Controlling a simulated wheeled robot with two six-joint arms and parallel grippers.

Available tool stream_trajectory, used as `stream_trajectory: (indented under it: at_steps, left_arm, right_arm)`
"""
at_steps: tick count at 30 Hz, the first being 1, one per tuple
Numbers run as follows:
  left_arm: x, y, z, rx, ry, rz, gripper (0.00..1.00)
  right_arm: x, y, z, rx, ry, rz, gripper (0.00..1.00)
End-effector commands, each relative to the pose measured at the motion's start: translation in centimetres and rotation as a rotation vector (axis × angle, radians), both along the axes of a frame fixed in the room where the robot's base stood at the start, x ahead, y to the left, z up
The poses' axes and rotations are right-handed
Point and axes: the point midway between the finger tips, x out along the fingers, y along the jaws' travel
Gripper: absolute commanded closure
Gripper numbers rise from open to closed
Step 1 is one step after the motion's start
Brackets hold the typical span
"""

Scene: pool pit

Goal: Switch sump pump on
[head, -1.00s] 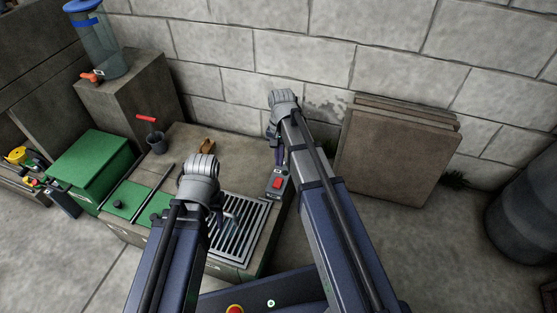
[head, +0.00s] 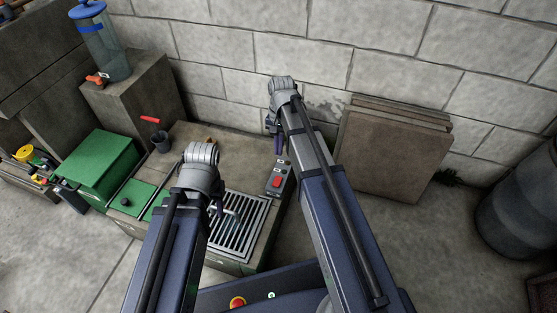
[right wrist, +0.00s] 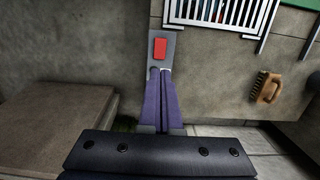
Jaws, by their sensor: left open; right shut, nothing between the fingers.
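The pump switch is a narrow grey box (head: 287,170) with a red rocker (head: 277,182), on the right side of the concrete pit block beside the grate. The rocker also shows in the right wrist view (right wrist: 160,48). My right gripper (head: 279,150) is shut and empty, by the box's wall-side end. In the right wrist view its closed fingertips (right wrist: 159,71) lie just below the rocker in the picture; I cannot tell whether they touch the box. My left gripper (head: 226,209) is over the grate, mostly hidden by its own wrist.
The slatted metal grate (head: 243,232) covers the pit. A green box (head: 100,160) and a dark cup with a red-handled tool (head: 160,142) stand left. A brush (right wrist: 267,87) lies on the block. Slabs (head: 390,150) lean on the wall; a barrel (head: 515,205) stands right.

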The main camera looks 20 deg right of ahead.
Motion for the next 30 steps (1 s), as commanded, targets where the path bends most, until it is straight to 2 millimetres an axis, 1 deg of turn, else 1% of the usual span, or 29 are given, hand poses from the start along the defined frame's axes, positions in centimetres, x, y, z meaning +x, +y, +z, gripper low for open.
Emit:
stream_trajectory:
  at_steps: [3, 11, 17, 23, 30]
  left_arm:
    - [0.0, 0.0, 0.0, 0.000, 0.000, 0.000, 0.50]
    - [0.0, 0.0, -0.1, 0.000, 0.000, 0.000, 0.50]
    - [0.0, 0.0, -0.9, 0.000, 0.000, 0.001, 0.50]
    - [0.0, 0.0, -2.9, 0.000, -0.001, 0.005, 0.50]
    - [0.1, 0.0, -6.3, -0.001, -0.003, 0.006, 0.50]
  right_arm:
    - [-0.5, 0.5, 0.1, 0.012, 0.016, 0.000, 1.00]
    - [-0.5, 0.5, 0.0, 0.011, 0.015, 0.000, 1.00]
    - [-0.5, 0.6, -0.8, 0.011, 0.015, 0.000, 1.00]
    - [-0.8, 0.7, -2.9, 0.011, 0.015, 0.000, 1.00]
    - [-1.1, 0.9, -6.3, 0.011, 0.014, 0.000, 1.00]
